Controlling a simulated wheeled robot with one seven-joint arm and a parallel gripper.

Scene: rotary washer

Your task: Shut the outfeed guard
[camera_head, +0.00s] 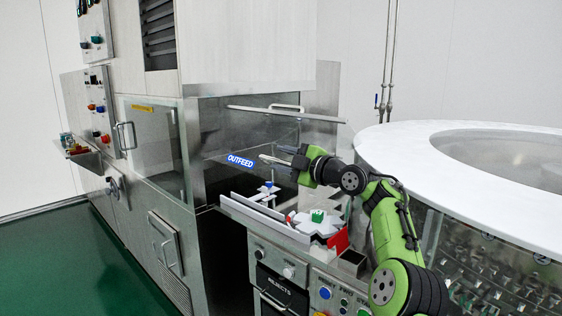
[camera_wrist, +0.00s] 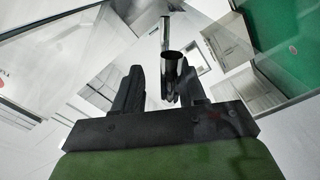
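The outfeed side of the washer carries a blue OUTFEED label (camera_head: 240,161). A clear panel stretches across this opening, and I cannot tell its exact outline. A pale metal bar (camera_head: 273,160), which looks like a handle, lies just beyond my gripper (camera_head: 296,163). In the wrist view, my gripper's two dark fingers (camera_wrist: 160,88) stand apart. Above, a long pale edge (camera_head: 240,109) has a bar handle (camera_head: 287,107).
A large round white-topped table (camera_head: 400,140) is at right. Another glazed door (camera_head: 155,150) with a handle is at left.

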